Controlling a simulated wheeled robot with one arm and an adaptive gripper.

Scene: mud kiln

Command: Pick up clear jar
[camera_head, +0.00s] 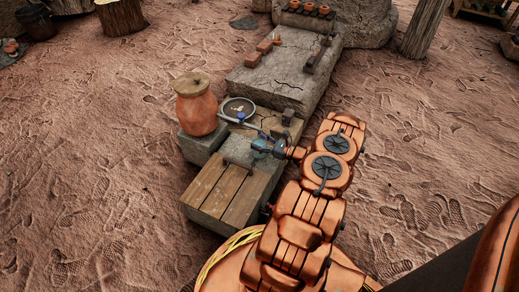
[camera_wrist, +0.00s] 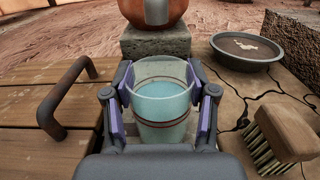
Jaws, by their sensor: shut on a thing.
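The clear jar (camera_wrist: 162,105) is a see-through cup with red bands and bluish contents. It stands upright between the two fingers of my gripper (camera_wrist: 163,95), which is shut on it from both sides in the wrist view. In the head view my gripper (camera_head: 262,146) is over the stone bench beside the wooden lid, and the jar is too small there to make out clearly. Whether the jar's base touches the stone is hidden by the gripper body.
A brush (camera_wrist: 285,135) lies close on the right. A dark bowl (camera_wrist: 247,48) sits behind it. A wooden panel with a curved handle (camera_wrist: 70,100) is on the left. A big orange clay pot (camera_head: 196,108) stands on a block behind. Bricks (camera_head: 264,46) lie on the far slab.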

